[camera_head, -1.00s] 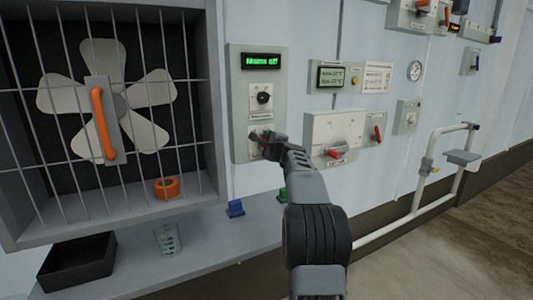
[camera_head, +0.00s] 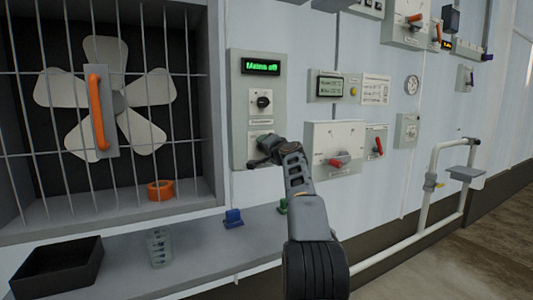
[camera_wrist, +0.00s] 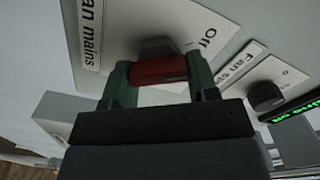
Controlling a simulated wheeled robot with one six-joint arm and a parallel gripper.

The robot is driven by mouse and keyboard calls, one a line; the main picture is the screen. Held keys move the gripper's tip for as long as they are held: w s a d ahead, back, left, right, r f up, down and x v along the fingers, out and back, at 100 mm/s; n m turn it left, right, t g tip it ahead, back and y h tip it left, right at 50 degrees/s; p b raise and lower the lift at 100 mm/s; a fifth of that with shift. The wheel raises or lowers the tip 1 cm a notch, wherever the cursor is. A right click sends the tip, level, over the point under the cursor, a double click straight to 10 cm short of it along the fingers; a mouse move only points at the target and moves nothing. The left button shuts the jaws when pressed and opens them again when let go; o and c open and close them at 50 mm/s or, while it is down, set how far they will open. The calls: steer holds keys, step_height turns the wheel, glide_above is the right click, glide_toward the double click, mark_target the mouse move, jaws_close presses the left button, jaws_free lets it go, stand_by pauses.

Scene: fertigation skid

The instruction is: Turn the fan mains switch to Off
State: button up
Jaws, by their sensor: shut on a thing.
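The fan mains switch (camera_wrist: 158,70) has a red handle on a white plate labelled "Fan mains", with text reading "O…" beside it in the wrist view. My gripper (camera_wrist: 160,82) has its two green-grey fingers on either side of the red handle and is shut on it. In the head view my gripper (camera_head: 264,150) covers most of the lower switch on the grey fan panel (camera_head: 239,115). The green display (camera_head: 261,67) at the top of that panel reads "Mains off". A black knob (camera_head: 262,102) sits above my gripper.
A caged fan (camera_head: 118,100) with an orange handle stands to the left. Other red-handled switches (camera_head: 340,160) are on the wall to the right. A shelf (camera_head: 195,250) below holds a black tray (camera_head: 60,268), a clear cup (camera_head: 160,247) and a blue item (camera_head: 233,218).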

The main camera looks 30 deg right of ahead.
steer(key=shift+n+b, duration=0.5)
steer(key=shift+n, duration=0.6)
steer(key=o, duration=0.9)
steer(key=s+b, duration=0.1)
steer(key=s, duration=0.3)
steer(key=s+a+b, duration=0.1)
steer(key=s+b, duration=0.1)
steer(key=s, duration=0.3)
steer(key=s+a+b, duration=0.1)
steer(key=s+b, duration=0.1)
steer(key=s, duration=0.2)
steer(key=shift+s, duration=0.35)
